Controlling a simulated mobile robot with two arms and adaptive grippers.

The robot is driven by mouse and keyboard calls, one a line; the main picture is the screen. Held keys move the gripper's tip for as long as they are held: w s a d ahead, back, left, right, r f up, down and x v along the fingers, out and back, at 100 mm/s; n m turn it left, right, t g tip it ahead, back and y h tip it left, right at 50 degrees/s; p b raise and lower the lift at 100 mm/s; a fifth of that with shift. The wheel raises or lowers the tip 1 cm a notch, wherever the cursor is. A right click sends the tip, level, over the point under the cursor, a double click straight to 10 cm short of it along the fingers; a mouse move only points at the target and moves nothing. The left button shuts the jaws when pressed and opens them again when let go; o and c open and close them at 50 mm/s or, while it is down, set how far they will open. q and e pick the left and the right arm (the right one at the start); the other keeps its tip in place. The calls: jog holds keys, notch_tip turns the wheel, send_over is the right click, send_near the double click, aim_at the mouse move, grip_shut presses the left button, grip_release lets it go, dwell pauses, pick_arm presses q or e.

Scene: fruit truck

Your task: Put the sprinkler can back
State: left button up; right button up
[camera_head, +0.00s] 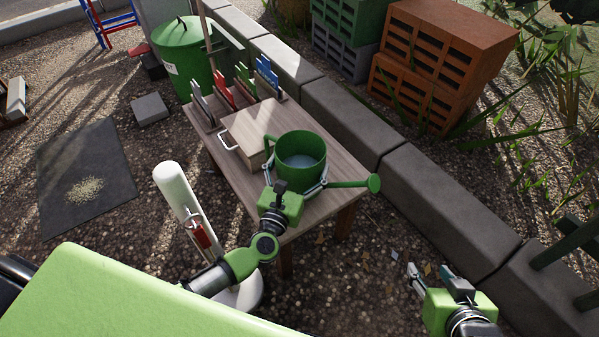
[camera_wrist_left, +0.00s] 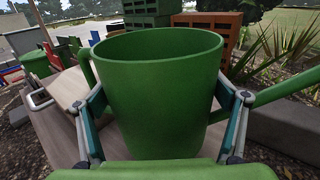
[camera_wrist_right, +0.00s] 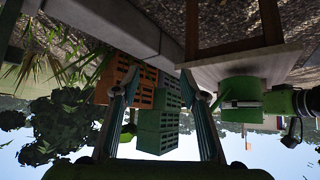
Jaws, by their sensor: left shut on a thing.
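The green sprinkler can (camera_head: 302,150) is upright at the front right part of the wooden table (camera_head: 322,207), with its spout pointing right and its handle at the left. My left gripper (camera_head: 297,187) is shut around the can's body from the near side. In the left wrist view the can (camera_wrist_left: 160,95) fills the space between the two fingers. I cannot tell whether its base touches the table. My right gripper (camera_head: 440,277) is open and empty, low over the gravel to the right of the table. In the right wrist view its fingers are wide apart.
A wooden box with a handle (camera_head: 246,138) and a rack of coloured hand tools (camera_head: 235,90) stand on the table. A green bin (camera_head: 184,58) is behind it. A white post (camera_head: 180,190) stands close left of my left arm. A stone kerb (camera_head: 440,200) runs along the right.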

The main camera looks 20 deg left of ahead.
pick_arm(q)
notch_tip(320, 180, down, 3)
jog(key=shift+r+b, duration=0.1)
jog(key=shift+b, duration=0.6)
pick_arm(e)
jog(key=w+a+r+t+y, duration=0.1)
jog(key=w+a+r+t, duration=0.1)
jog(key=w+r+t, duration=0.2)
jog(key=shift+w+a+r, duration=0.25)
jog(key=shift+w+r, duration=0.8)
jog(key=shift+r, duration=0.5)
jog(key=shift+t, duration=0.3)
jog(key=shift+w+a+r, duration=0.1)
jog(key=shift+w+r, duration=0.1)
jog(key=shift+r, duration=0.15)
pick_arm(q)
jog(key=o, duration=1.8)
jog(key=shift+f, duration=0.3)
pick_arm(e)
jog(key=shift+r, duration=0.1)
